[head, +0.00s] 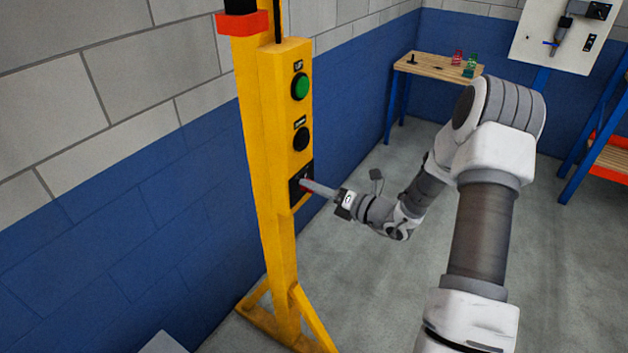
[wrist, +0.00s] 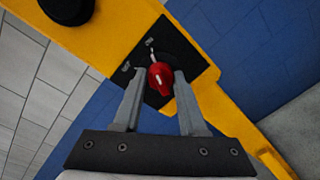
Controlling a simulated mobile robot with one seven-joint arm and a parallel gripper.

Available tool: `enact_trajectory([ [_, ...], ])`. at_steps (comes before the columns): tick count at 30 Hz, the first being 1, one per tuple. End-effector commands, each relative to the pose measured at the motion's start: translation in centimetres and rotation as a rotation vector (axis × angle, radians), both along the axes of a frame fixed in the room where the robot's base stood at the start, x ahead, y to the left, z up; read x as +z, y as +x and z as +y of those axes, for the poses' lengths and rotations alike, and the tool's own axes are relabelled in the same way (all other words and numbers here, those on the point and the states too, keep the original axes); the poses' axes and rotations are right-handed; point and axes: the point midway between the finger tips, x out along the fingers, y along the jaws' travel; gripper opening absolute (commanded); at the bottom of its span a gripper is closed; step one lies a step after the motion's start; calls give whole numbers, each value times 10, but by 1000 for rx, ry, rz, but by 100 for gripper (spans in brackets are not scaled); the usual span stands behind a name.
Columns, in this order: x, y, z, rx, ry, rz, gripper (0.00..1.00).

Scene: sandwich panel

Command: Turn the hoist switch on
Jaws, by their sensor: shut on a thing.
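The hoist switch is a red knob (wrist: 160,80) on a black plate (wrist: 182,40), low on a yellow post box (head: 268,120). The wrist view shows white ON and OFF labels and a white pointer line on the plate. The white mark on the knob faces the camera; which label the knob points to is hard to tell. My gripper (wrist: 160,84) is shut on the red knob, one finger on each side. In the head view my gripper (head: 308,186) reaches the plate from the right and hides most of the knob.
Above the switch are a green button (head: 300,87) and a black button (head: 301,138). The post stands near the blue and grey wall on a yellow foot (head: 290,325). A wooden table (head: 437,66) and a white panel (head: 540,40) are farther back. Open floor lies right of the post.

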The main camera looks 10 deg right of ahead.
Motion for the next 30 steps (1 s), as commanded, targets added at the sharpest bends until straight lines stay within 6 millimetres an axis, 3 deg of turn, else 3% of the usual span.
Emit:
enact_trajectory([
  [23, -1, 0, -1, -1, 70, 72, 0],
  [24, -1, 0, -1, -1, 70, 72, 48],
  [28, -1, 0, 0, -1, 69, 71, 71],
  [30, -1, 0, 0, 0, 69, 70, 71],
])
